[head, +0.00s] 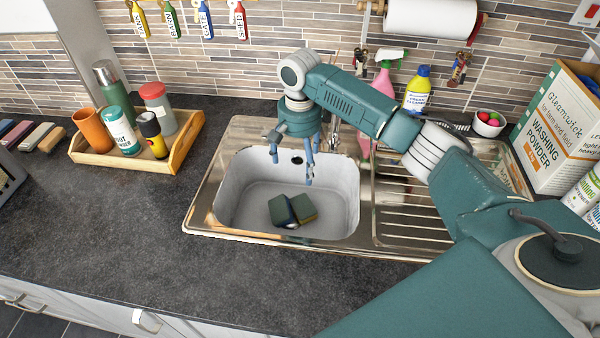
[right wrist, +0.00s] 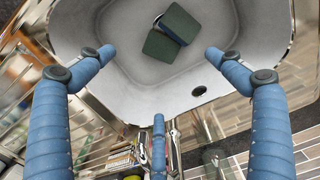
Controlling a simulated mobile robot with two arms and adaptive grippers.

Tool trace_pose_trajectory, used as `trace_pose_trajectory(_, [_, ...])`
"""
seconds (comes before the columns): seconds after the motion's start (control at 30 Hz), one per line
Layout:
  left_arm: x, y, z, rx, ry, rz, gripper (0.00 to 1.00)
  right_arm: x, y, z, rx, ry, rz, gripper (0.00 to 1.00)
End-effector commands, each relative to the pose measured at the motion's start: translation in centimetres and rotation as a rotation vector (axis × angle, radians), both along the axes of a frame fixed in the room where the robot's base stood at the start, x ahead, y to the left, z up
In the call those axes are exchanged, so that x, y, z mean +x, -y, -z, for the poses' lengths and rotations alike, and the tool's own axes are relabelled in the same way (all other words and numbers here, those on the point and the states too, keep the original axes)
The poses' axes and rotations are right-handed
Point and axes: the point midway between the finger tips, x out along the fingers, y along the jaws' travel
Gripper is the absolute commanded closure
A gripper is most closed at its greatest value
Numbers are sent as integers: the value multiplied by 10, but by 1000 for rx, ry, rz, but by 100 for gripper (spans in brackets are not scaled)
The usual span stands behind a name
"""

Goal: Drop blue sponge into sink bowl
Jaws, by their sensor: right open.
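Two sponges with dark green tops lie together on the floor of the white sink bowl (head: 342,190). The left one is the blue sponge (head: 280,210), with a dark blue side just showing. The right one (head: 305,207) has a yellowish side. My right gripper (head: 302,165) is above the back part of the bowl, pointing down, with its fingers spread and empty. In the right wrist view the fingers (right wrist: 160,70) are apart and the green-topped sponges (right wrist: 172,38) lie beyond them, overlapping. My left gripper is out of view.
A steel drainer (head: 410,210) lies right of the bowl. A wooden tray (head: 175,150) with bottles and cups stands left on the dark worktop. Spray bottles (head: 415,92) and a washing powder box (head: 555,130) stand at the back right. The front-left worktop is clear.

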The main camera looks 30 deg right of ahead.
Motion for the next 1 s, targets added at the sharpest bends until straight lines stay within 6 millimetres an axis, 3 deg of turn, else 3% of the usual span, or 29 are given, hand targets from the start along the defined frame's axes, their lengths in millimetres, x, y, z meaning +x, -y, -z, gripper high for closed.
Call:
trace_pose_trajectory(0.1, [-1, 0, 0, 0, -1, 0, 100, 1, 0, -24, 0, 3, 0, 8])
trace_pose_trajectory(0.3, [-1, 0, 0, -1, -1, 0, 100, 0, 0, -48, 0, 0, 0, 8])
trace_pose_trajectory(1.0, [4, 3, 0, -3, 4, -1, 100, 0, 0, -52, 1, -1, 0, 8])
